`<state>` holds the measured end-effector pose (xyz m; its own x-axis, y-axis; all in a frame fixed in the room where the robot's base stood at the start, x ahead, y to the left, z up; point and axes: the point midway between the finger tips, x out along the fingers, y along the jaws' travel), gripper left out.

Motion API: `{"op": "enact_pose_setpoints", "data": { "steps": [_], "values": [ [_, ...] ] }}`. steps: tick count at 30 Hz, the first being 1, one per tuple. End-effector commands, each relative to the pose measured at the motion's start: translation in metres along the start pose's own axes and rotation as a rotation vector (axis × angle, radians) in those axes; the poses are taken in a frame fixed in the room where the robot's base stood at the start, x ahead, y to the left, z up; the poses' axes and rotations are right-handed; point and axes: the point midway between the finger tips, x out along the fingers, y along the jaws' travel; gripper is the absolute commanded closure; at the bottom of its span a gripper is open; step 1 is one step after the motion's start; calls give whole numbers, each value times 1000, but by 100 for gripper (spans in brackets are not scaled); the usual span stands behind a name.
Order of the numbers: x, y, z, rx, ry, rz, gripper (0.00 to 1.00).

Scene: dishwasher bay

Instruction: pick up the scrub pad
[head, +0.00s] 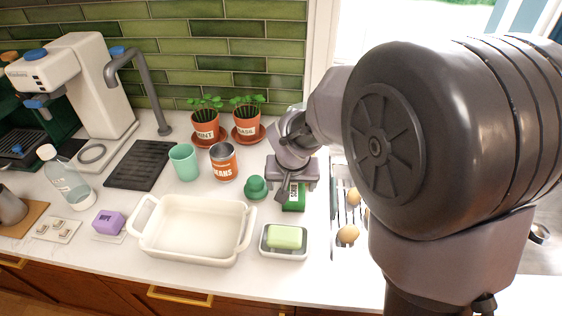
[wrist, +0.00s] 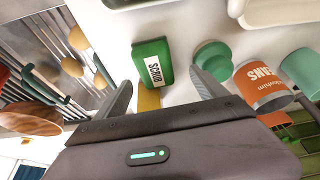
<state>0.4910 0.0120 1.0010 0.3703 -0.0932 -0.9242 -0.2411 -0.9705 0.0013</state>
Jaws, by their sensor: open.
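The scrub pad (wrist: 152,62) is a green block with a white "SCRUB" label and a yellow part. It lies on the counter in front of my gripper in the wrist view. In the head view the scrub pad (head: 294,198) shows just below my gripper (head: 287,192), partly hidden by it. In the wrist view my gripper (wrist: 162,88) has its fingers apart, one on each side of the pad's near end. The fingers hold nothing, and I cannot tell whether they touch the pad.
A green knobbed piece (head: 256,187) and an orange beans can (head: 223,162) stand left of the pad. A dish with green soap (head: 285,236) is in front. A rack with eggs (head: 348,233) is on the right. A white baking dish (head: 193,231) stands front left.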

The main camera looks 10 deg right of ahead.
Motion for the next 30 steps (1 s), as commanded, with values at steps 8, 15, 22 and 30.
{"op": "enact_pose_setpoints", "data": {
  "steps": [8, 15, 22, 30],
  "values": [
    [38, 8, 3, 2, -2, 1, 18],
    [57, 8, 1, 2, 0, 0, 18],
    [57, 8, 1, 1, 0, -1, 18],
    [59, 8, 2, 1, 0, -1, 18]
  ]
}}
